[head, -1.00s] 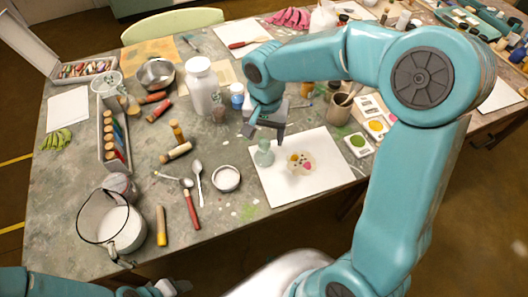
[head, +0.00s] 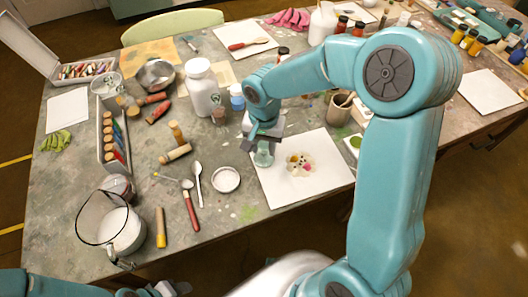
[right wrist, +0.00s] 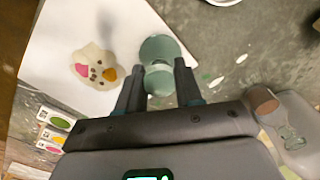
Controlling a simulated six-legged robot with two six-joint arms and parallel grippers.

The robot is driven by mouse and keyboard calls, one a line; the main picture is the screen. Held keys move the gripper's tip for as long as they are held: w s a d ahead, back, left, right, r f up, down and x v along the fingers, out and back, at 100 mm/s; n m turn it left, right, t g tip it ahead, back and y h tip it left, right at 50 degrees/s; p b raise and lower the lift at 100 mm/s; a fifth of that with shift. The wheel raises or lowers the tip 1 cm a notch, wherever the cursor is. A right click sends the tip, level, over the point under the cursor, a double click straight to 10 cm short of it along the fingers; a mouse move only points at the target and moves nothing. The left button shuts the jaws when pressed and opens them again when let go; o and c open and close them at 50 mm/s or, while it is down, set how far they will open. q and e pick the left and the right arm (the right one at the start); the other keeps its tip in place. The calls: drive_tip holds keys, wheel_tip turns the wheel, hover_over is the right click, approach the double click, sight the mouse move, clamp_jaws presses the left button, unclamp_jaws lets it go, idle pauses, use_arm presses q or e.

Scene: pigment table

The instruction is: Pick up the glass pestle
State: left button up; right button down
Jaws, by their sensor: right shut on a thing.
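The glass pestle (head: 264,159) is pale green and translucent, with a rounded end, and stands near the left edge of a white sheet (head: 325,190). My right gripper (head: 264,146) reaches down over it and is shut on it. In the right wrist view the pestle (right wrist: 160,48) sits between the two dark fingertips, its narrower part gripped and partly hidden. The tip of my left gripper (head: 165,289) shows at the bottom edge, away from the table's objects; its jaws are not clear.
A white bottle (head: 203,92), a small blue-labelled jar (head: 237,98) and a brown pot (head: 339,110) stand behind. A round white dish (head: 226,179) lies to the left.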

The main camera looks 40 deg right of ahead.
sight(263, 144)
drive_tip(key=shift+r, duration=0.1)
wheel_tip(263, 144, up, 20)
drive_tip(key=p, duration=0.2)
drive_tip(key=c, duration=1.5)
unclamp_jaws()
drive_tip(key=shift+c, duration=0.9)
drive_tip(key=shift+o, duration=0.6)
drive_tip(key=shift+w, duration=0.15)
